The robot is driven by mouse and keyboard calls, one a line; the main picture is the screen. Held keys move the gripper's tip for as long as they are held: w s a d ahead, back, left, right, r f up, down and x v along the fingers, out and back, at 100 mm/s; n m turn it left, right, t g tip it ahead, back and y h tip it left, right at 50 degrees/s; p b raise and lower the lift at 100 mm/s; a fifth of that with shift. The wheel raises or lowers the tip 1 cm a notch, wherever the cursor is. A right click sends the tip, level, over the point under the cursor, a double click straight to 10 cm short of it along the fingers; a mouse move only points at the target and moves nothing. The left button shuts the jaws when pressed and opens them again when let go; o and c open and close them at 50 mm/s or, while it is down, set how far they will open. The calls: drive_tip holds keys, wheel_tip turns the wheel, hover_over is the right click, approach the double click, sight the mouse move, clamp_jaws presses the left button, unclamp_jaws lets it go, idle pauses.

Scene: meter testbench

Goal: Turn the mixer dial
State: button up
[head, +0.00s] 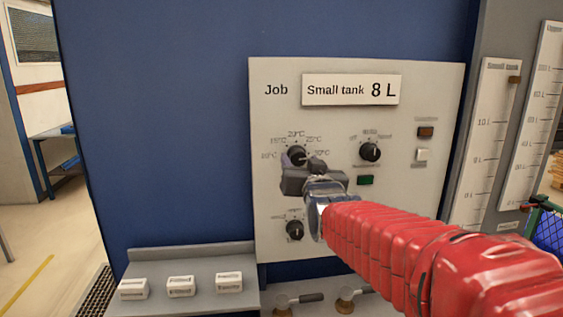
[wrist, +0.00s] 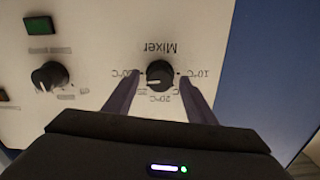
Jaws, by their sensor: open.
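The mixer dial (head: 297,154) is a round black knob with temperature marks around it, on the left of the light panel. In the wrist view, where the panel appears upside down, the dial (wrist: 160,74) shows between my two fingers. Its pale pointer mark faces left and slightly down there. My gripper (head: 304,166) is open, its fingertips just at either side of the dial; I cannot tell whether they touch it. In the head view the gripper body hides the panel just below the dial.
A second black dial (head: 370,152) sits to the right, with a green button (head: 365,180) below it. A third dial (head: 295,230) is lower left. Several white blocks (head: 181,286) lie on the grey ledge (head: 205,260). Tank gauges (head: 487,140) stand at the right.

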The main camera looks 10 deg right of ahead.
drive_tip(key=shift+w, duration=0.55)
drive_tip(key=shift+c, duration=0.2)
drive_tip(key=c, duration=1)
drive_tip(key=shift+m, duration=0.4)
drive_tip(key=o, duration=1)
drive_tip(key=shift+o, duration=0.2)
drive_tip(key=shift+s, duration=0.15)
